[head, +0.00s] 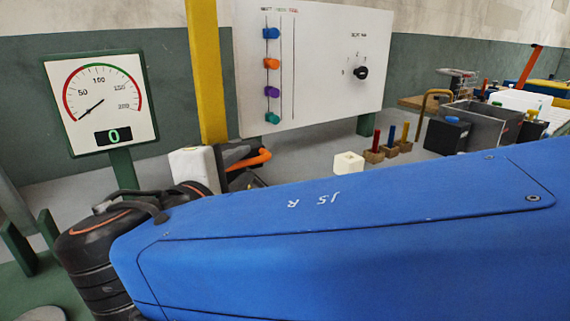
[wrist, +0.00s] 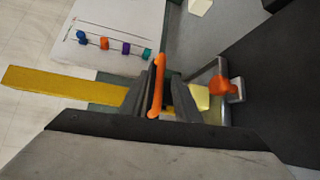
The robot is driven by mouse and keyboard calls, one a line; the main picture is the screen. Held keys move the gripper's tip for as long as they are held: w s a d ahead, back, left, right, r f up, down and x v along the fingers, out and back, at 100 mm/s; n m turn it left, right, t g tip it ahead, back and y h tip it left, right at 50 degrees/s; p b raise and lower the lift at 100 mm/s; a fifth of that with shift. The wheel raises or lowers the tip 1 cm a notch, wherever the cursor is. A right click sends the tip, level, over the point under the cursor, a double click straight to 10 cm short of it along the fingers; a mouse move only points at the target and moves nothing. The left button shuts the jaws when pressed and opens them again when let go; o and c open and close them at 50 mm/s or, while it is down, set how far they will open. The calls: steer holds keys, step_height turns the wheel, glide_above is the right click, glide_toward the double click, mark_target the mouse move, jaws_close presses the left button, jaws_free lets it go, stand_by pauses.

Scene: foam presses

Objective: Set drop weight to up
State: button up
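In the wrist view an orange bar (wrist: 157,85) lies between the two dark fingers of my gripper (wrist: 159,88). The fingers are close together on either side of it and appear shut on it. In the head view the orange bar (head: 250,161) slants beside the foot of the yellow post, and my gripper (head: 236,158) is mostly hidden behind my blue arm. I cannot make out a separate drop weight. A dial gauge (head: 98,103) at the left shows 0, its needle at the low end.
A white panel (head: 325,40) on the wall carries blue, orange, purple and green knobs and a black rotary knob (head: 360,73). The yellow post (head: 207,75) stands close to my gripper. In the wrist view an orange knob (wrist: 219,86) sits on a grey bracket to the right.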

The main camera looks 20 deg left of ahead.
steer(key=shift+w, duration=0.25)
jaws_close()
step_height(320, 180, up, 23)
stand_by(0.5)
steer(key=shift+r, duration=0.1)
jaws_free()
